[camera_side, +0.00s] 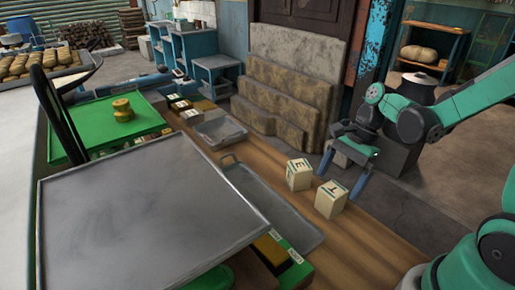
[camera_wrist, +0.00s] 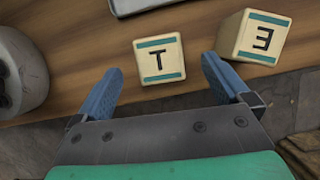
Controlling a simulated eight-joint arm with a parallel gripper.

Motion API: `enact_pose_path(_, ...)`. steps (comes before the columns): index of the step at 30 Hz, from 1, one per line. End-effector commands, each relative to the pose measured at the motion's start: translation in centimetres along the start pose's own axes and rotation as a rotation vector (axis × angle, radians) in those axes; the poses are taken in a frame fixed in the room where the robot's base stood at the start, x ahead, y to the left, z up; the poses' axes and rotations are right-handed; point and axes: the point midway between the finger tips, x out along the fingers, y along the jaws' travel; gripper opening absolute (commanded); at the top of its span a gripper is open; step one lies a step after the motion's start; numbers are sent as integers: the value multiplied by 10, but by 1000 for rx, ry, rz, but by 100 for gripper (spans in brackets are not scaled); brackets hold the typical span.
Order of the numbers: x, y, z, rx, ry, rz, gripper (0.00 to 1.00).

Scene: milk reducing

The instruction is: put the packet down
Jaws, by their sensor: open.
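Two cream box-shaped packets with green bands stand apart near the edge of the wooden bench (camera_side: 372,235). The packet marked T (camera_side: 331,199) is nearer the side camera; the packet marked E (camera_side: 299,174) is just behind and left of it. In the wrist view the T packet (camera_wrist: 160,61) lies ahead of and between my blue fingertips, and the E packet (camera_wrist: 250,37) is to the right. My gripper (camera_side: 344,174) is open and empty, beside the packets; its fingers (camera_wrist: 162,68) show no contact with either. I cannot tell which packet the task names.
A long metal tray (camera_side: 238,170) lies left of the packets, with a smaller grey tray (camera_side: 220,133) behind it. A large metal plate (camera_side: 150,210) fills the front left. Stone slabs (camera_side: 290,75) lean behind the bench. A grey round vessel (camera_wrist: 30,75) is left in the wrist view.

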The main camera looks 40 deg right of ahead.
Motion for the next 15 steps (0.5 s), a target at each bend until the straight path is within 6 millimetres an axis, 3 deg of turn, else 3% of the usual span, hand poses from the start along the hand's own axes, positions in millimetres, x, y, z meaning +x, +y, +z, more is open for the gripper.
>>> enact_pose_path(7, 28, 0, 0, -3, 1, 0, 96)
enact_pose_path(15, 36, 0, 0, -3, 2, -1, 96)
